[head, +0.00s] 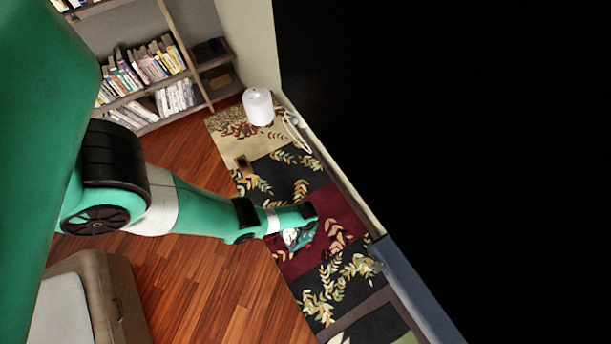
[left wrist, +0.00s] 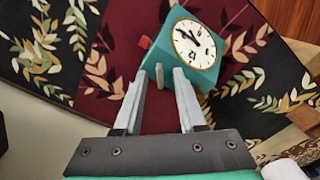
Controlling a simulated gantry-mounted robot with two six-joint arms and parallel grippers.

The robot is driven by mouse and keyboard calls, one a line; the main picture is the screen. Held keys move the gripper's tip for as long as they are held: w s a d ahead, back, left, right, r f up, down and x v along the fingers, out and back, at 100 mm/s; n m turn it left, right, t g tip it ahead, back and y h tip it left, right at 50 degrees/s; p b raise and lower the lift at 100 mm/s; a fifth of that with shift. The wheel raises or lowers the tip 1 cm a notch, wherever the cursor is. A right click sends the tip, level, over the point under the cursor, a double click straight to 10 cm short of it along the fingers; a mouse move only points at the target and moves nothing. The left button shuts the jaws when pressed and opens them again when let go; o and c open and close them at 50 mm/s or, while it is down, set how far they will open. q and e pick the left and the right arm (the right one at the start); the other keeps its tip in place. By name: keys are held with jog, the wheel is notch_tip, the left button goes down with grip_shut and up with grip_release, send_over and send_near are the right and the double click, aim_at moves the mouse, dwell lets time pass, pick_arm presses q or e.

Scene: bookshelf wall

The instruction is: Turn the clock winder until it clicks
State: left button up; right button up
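The clock (left wrist: 205,55) is a teal box with a white round face and black numerals, tilted in the left wrist view. A small red part (left wrist: 145,42), possibly the winder, sticks out at its left side. The clock also shows in the head view (head: 297,239), partly hidden under my left arm's end. My left gripper (left wrist: 160,74) is open, its two pale fingers apart and pointing at the clock's lower left edge. A small grey piece shows between the fingertips; I cannot tell whether it touches them. My right gripper is not in view.
The clock stands on a patterned patchwork rug (head: 320,265) over a wooden floor (head: 215,285). A white cylinder (head: 258,107) stands at the rug's far end. Bookshelves (head: 150,75) are at the upper left, a brown box-like seat (head: 125,305) at the lower left. A low wall edge runs along the right.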

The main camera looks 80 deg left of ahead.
pick_arm(q)
grip_shut()
jog(key=shift+m, duration=0.3)
dwell(0.3)
